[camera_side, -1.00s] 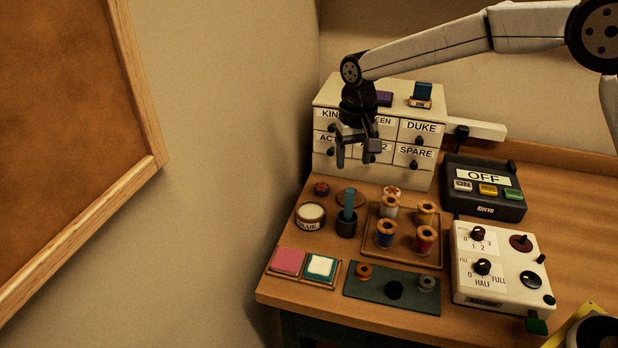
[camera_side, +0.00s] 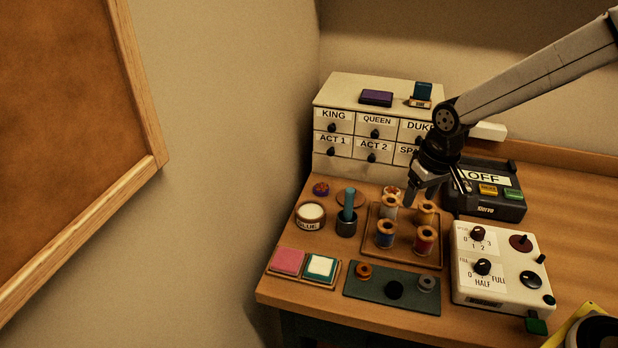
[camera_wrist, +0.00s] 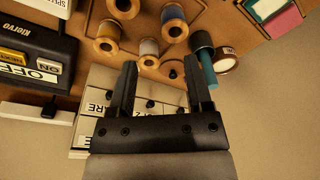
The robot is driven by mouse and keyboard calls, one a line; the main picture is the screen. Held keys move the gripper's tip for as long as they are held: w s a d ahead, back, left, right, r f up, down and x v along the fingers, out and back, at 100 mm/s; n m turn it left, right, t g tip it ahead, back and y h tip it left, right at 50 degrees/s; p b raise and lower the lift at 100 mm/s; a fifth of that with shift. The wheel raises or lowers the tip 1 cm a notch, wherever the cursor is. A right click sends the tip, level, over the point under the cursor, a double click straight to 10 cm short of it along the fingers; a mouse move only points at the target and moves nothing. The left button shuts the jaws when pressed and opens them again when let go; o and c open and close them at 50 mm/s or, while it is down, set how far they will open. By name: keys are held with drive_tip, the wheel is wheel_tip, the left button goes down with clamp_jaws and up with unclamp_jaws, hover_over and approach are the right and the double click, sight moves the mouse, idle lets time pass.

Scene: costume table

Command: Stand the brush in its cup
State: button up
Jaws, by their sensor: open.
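The brush (camera_side: 349,203) has a teal handle and stands upright in a small dark cup (camera_side: 346,228) beside the glue pot. The brush also shows in the wrist view (camera_wrist: 208,70) with the dark cup (camera_wrist: 201,42) just above it. My gripper (camera_side: 438,193) is open and empty above the back right of the spool tray, to the right of the brush and apart from it. In the wrist view my gripper (camera_wrist: 165,78) has its two fingers spread, with nothing between them.
A tray (camera_side: 404,260) with several thread spools lies right of the cup. The glue pot (camera_side: 310,216) is at its left. A drawer cabinet (camera_side: 350,112) stands behind. Ink pads (camera_side: 288,261), a green holder (camera_side: 376,297), a switch box (camera_side: 482,205) and a dial box (camera_side: 500,262) surround these.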

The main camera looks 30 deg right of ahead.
drive_tip(key=s+d+f+n+t, duration=0.1)
drive_tip(key=s+d+f, duration=0.1)
drive_tip(key=s, duration=0.8)
drive_tip(key=shift+d+f, duration=0.4)
